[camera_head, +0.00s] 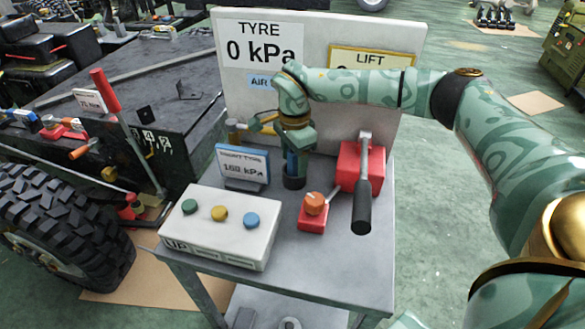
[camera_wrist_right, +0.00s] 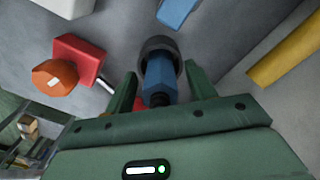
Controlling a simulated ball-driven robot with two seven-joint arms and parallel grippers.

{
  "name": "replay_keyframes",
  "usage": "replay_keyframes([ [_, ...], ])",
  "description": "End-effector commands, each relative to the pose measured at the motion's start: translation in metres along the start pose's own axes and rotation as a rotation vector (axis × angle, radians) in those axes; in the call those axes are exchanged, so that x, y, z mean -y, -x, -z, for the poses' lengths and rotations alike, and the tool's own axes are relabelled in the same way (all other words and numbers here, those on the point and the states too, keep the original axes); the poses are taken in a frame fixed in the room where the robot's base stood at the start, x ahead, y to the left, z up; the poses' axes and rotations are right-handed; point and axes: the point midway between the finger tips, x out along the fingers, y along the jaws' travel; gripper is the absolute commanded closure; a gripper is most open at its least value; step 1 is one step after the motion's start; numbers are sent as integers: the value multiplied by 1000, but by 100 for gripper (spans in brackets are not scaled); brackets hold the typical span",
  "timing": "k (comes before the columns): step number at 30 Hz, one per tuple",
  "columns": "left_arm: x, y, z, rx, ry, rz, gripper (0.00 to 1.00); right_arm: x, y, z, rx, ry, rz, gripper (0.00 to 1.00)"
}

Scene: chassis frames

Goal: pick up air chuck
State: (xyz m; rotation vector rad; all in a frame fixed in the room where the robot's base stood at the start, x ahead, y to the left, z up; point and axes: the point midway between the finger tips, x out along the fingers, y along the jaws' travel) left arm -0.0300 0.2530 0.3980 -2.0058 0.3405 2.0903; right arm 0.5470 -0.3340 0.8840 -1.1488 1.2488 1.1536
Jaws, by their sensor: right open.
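The air chuck appears as a blue piece (camera_head: 291,163) standing in a dark round holder (camera_head: 293,182) on the grey table, below the AIR label. My right gripper (camera_head: 294,153) is over it, pointing down, and partly hides it. In the right wrist view the open fingers (camera_wrist_right: 160,82) lie on either side of the blue chuck (camera_wrist_right: 158,80), with a gap visible on each side. The dark holder ring (camera_wrist_right: 158,46) is just beyond the fingertips. My left gripper is not in view.
A red block with an orange knob (camera_head: 314,204) and a red lever box (camera_head: 362,168) with a black handle stand close right. A blue pressure sign (camera_head: 243,166) and white button box (camera_head: 222,226) are left. The tall white panel (camera_head: 330,110) stands behind.

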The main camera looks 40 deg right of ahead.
Motion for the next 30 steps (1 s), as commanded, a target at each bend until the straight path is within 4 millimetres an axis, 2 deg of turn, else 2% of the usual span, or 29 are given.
replay_keyframes([
  [1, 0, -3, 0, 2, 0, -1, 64, 0, -7, 0, 1, 1, 0, 45],
  [7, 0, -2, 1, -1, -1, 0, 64, 0, -5, 0, 1, 1, 4, 45],
  [8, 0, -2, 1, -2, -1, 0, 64, 0, -4, 0, 1, 1, 4, 50],
  [13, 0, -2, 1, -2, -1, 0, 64, 0, -5, 0, 0, 0, 3, 97],
  [23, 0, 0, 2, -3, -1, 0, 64, 0, -2, 0, 0, 0, 4, 97],
  [26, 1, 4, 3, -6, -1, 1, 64, 1, 7, 0, 1, 0, 6, 97],
  [30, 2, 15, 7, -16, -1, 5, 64, 1, 29, 0, 1, -1, 10, 97],
])
